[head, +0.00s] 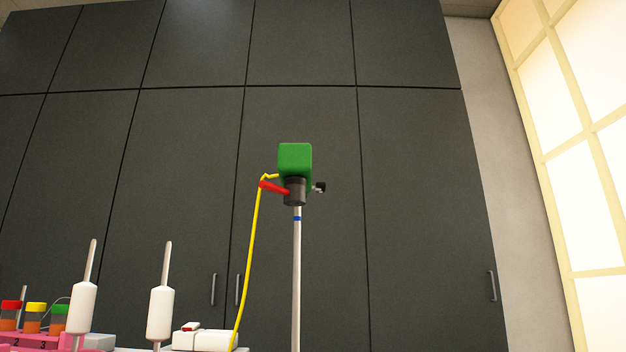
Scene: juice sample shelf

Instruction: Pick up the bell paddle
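I cannot pick out the bell paddle for certain in the head view. Two white thick-bodied pieces with thin pale rods pointing up stand at the lower left: a left one (83,308) and a right one (160,313). Their lower ends are cut off or hidden, so I cannot tell what they are. My gripper is not in view.
A green block (295,158) with a black cylinder (295,192) tops a thin pole (297,280). A yellow cable (249,260) runs down to a white box (204,340). Dark cabinets (190,150) fill the back.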

